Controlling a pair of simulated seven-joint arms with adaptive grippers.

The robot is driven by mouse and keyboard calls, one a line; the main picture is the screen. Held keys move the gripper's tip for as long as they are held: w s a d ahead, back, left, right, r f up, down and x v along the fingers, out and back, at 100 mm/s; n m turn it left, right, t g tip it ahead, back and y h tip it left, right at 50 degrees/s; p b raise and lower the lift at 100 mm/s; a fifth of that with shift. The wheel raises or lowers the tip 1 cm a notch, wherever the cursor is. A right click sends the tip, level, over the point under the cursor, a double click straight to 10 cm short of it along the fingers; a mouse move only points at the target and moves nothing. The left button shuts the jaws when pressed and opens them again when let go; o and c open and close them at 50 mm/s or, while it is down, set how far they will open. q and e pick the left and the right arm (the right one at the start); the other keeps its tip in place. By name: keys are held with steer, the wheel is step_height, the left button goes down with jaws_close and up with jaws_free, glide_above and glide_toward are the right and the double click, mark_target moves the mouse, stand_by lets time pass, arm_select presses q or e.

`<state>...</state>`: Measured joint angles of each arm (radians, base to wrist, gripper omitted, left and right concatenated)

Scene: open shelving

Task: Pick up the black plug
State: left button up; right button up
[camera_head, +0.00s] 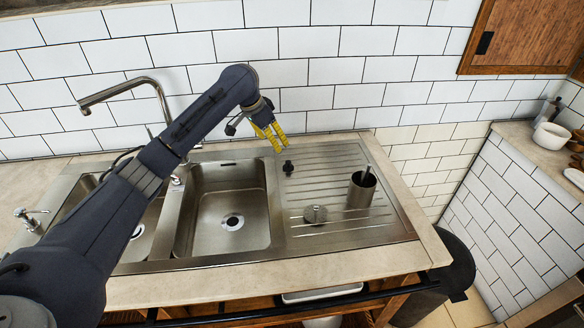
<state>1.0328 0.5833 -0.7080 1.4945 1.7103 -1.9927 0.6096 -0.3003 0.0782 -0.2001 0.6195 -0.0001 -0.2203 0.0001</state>
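The black plug (288,168) is a small dark piece on the ridged steel drainboard, just right of the sink basin, near the board's back left corner. My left gripper (281,147) has yellow fingers and reaches in from the left. Its fingertips point down and are just above and behind the plug in the picture, apart from it. A gap shows between the two fingers, and nothing is between them. My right gripper is not in view.
A metal strainer or stopper (315,214) lies on the drainboard (355,228). A steel cup (361,190) with a utensil stands to its right. The faucet (128,90) rises behind the basins. The tiled wall (330,72) is close behind the counter.

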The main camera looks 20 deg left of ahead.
mark_target(288, 164)
arm_select(q)
steer(key=x, duration=1.5)
steer(key=shift+w+a+f, duration=0.1)
steer(key=shift+w+f, duration=0.1)
steer(key=shift+c, duration=0.3)
steer(key=c, duration=1.2)
